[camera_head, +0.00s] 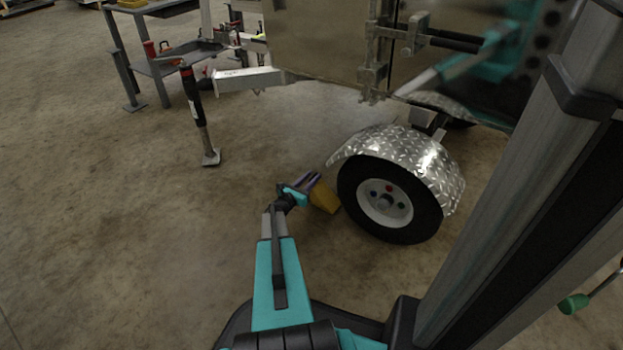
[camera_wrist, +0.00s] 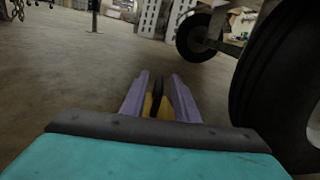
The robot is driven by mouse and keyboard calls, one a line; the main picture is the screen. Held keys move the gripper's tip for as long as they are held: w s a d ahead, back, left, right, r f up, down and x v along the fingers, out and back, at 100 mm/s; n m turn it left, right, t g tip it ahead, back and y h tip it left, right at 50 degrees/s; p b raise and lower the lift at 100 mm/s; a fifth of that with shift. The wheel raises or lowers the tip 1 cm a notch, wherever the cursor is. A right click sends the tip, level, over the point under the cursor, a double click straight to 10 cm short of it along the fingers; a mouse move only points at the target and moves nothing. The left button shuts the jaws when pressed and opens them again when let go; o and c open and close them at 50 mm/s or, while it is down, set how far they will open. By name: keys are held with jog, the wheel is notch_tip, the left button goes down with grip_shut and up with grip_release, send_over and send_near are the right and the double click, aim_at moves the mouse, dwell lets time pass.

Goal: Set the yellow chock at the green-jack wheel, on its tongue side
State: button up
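The yellow chock (camera_head: 325,198) is low at the floor, just left of the near trailer wheel (camera_head: 386,200), on the side toward the trailer's tongue (camera_head: 248,78). Whether it touches the tyre I cannot tell. My gripper (camera_head: 309,180) is at the chock's upper left side. In the wrist view its two purple fingers (camera_wrist: 160,80) flank a dark strip, with the chock's yellow (camera_wrist: 149,106) showing between them. Most of the chock is hidden there, so I cannot tell whether the fingers press on it. The tyre (camera_wrist: 285,85) stands close on the right.
A black jack with a red top (camera_head: 195,105) stands left of the tongue. A green-ended handle (camera_head: 574,304) shows at the lower right. A grey workbench (camera_head: 160,65) is at the back left. A diamond-plate fender (camera_head: 405,150) covers the wheel. The floor on the left is clear.

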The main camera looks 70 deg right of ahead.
jog(key=p+v, duration=0.3)
jog(key=v, duration=0.8)
jog(key=shift+a+p, duration=0.2)
jog(key=shift+p, duration=0.15)
jog(key=shift+w+r, duration=0.1)
jog(key=w+a+r+m+y+p, duration=0.1)
jog(key=a+r+m+y+p, duration=0.2)
jog(key=a+r+p, duration=0.55)
jog(key=w+a+r+m+y+p, duration=0.1)
jog(key=a+r+m+y+p, duration=0.25)
jog(key=a+p, duration=0.9)
jog(key=w+a+r+m+y+p, duration=0.1)
jog(key=a+r+m+y+p, duration=0.4)
jog(key=a+p, duration=0.6)
jog(key=s+a+r+m+y+p, duration=0.1)
jog(key=s+a+r+y+p, duration=0.1)
jog(key=a+r+p, duration=0.5)
jog(key=s+a+r+m+y+p, duration=0.2)
jog(key=a+r+p, duration=0.5)
jog(key=a, duration=1)
jog(key=s+a+r+m+y+p, duration=0.1)
jog(key=s+a+r+y+p, duration=0.1)
jog(key=a+r+p, duration=0.6)
jog(key=s+a+r, duration=0.1)
jog(key=a+r, duration=0.2)
jog(key=a, duration=0.1)
jog(key=shift+a+m+g, duration=0.2)
jog(key=shift+m+g, duration=0.15)
jog(key=shift+g, duration=0.05)
